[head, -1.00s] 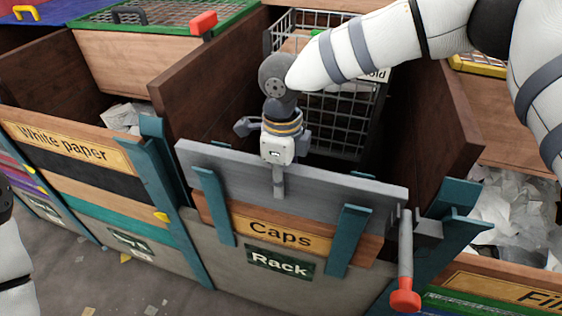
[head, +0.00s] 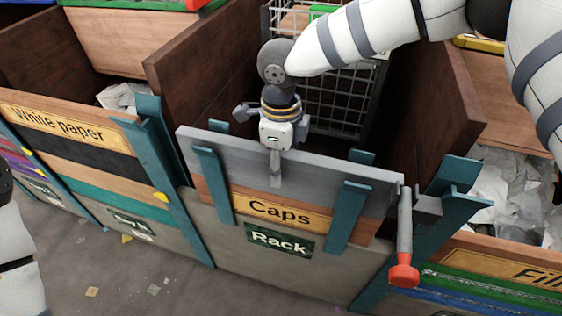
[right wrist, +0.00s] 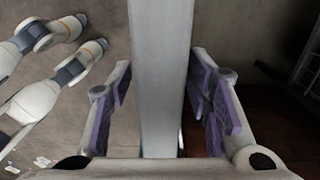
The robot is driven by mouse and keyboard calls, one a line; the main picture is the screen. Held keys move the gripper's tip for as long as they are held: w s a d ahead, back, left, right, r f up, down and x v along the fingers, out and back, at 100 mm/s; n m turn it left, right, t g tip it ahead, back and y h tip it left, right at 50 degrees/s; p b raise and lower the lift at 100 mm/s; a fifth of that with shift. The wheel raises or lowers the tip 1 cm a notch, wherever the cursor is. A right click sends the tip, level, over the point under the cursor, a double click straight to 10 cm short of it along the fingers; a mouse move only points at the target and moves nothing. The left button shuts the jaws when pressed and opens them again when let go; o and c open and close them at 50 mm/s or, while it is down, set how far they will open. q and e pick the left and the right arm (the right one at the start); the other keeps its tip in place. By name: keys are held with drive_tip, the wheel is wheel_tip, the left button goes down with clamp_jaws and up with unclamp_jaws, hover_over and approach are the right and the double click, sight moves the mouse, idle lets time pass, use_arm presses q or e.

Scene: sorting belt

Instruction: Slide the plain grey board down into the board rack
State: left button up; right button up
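The plain grey board (head: 335,180) stands upright, long side level, behind the teal posts of the board rack (head: 348,230). The posts overlap its front face, and its lower edge lies along the wooden Caps board (head: 272,210). My right gripper (head: 276,168) comes down over the board's top edge from above, one finger against the front face. In the right wrist view the board (right wrist: 162,80) runs between the purple pads of the gripper (right wrist: 162,95), which sit against both sides. The far finger is hidden in the head view.
A lever with a red knob (head: 404,276) hangs at the rack's right end. A wire basket (head: 345,95) stands behind the board between dark wooden walls. Bins with a White paper sign (head: 65,130) and paper scraps (head: 515,195) flank the rack.

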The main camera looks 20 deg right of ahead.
wheel_tip(320, 180, up, 12)
idle(0.6)
